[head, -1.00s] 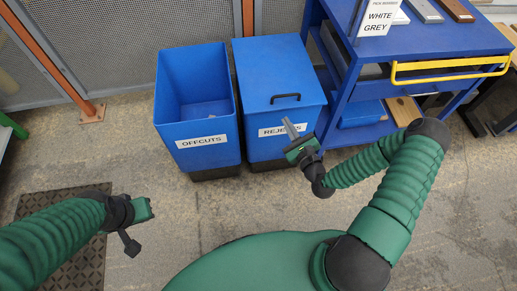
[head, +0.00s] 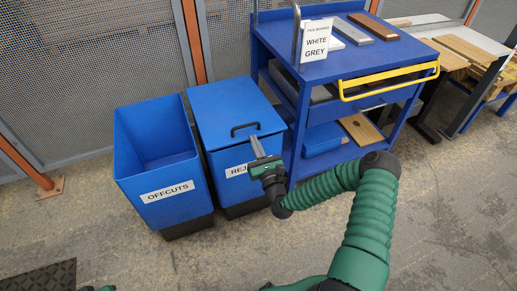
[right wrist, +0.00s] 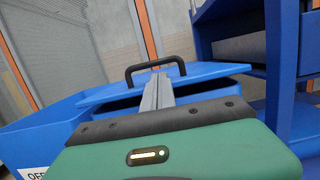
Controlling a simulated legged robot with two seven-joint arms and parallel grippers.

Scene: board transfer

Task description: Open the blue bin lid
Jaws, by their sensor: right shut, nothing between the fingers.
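A black bar handle (head: 245,128) stands at the lid's front; the handle also shows in the right wrist view (right wrist: 155,67). My right gripper (head: 257,145) is shut and empty, its fingers pointing up toward the handle from the bin's front. In the right wrist view the gripper's fingers (right wrist: 158,90) reach up just below the handle; whether they touch it I cannot tell. Only a sliver of my left arm's end (head: 97,288) shows at the bottom edge.
An open blue bin labelled OFFCUTS (head: 165,192) stands left of the lidded bin. A blue cart (head: 345,62) with a yellow handle (head: 390,80) and a WHITE GREY sign (head: 316,42) stands to the right. An orange post (head: 40,178) stands left.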

